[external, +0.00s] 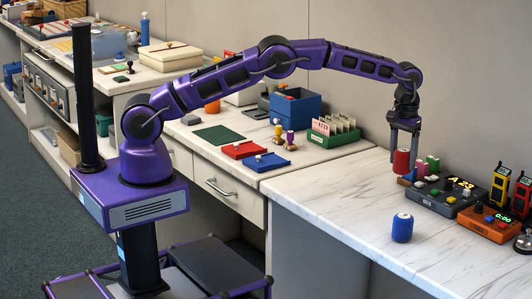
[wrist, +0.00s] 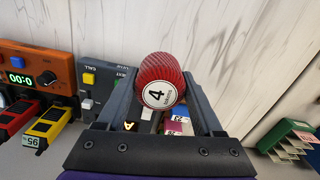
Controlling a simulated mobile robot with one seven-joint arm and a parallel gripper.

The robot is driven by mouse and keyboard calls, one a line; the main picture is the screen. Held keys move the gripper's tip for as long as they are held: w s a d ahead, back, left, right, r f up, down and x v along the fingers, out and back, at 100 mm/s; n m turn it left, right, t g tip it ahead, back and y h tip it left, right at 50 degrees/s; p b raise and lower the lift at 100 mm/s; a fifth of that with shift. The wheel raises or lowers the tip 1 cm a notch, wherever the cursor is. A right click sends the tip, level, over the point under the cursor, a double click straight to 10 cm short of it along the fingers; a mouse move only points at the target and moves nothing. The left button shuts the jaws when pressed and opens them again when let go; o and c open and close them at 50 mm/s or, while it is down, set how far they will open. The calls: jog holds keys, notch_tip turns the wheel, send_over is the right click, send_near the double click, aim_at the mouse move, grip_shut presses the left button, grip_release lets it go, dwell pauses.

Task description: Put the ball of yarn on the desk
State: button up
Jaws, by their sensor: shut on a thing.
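My gripper (external: 404,146) is at the far right end of my outstretched arm, pointing down. It is shut on a red, thread-wound spool-shaped ball of yarn (external: 401,163). In the wrist view the red yarn (wrist: 163,72) sits between the two fingers, its ribbed side and round white label with a "4" showing. It appears just above the white marbled desk (external: 335,200); whether it touches anything beneath cannot be told. A similar blue spool (external: 402,228) stands upright on the desk, in front of the gripper and apart from it.
Close right of the gripper stand small pink and green blocks (external: 432,165) and a dark control box (external: 450,194). An orange timer box (external: 491,222) and yellow and red handheld devices (external: 500,185) are farther right. A green card tray (external: 333,134) is left. The desk's left part is clear.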

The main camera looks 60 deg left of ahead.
jog(key=s+a+f, duration=0.1)
jog(key=s+a, duration=0.2)
jog(key=a, duration=0.6)
jog(key=s+a+f+m, duration=0.1)
jog(key=s+a, duration=0.2)
jog(key=a, duration=0.5)
jog(key=s+a+f, duration=0.1)
jog(key=s+a, duration=0.2)
jog(key=a, duration=0.6)
jog(key=s+a+f+p, duration=0.1)
jog(key=s+a, duration=0.5)
jog(key=s, duration=0.3)
jog(key=w+a+n+p, duration=0.1)
jog(key=w+a, duration=0.3)
jog(key=a, duration=0.4)
jog(key=w+a+r+n, duration=0.1)
jog(key=w+a, duration=0.3)
jog(key=a, duration=0.3)
jog(key=w+a+n+p, duration=0.1)
jog(key=w+a, duration=0.3)
jog(key=a, duration=0.4)
jog(key=s+a+n, duration=0.1)
jog(key=s+a, duration=0.2)
jog(key=a, duration=0.9)
jog(key=s+a+n, duration=0.2)
jog(key=a, duration=1)
jog(key=shift+d+f+b, duration=0.1)
jog(key=shift+f+b, duration=1.15)
jog(key=shift+f, duration=1.65)
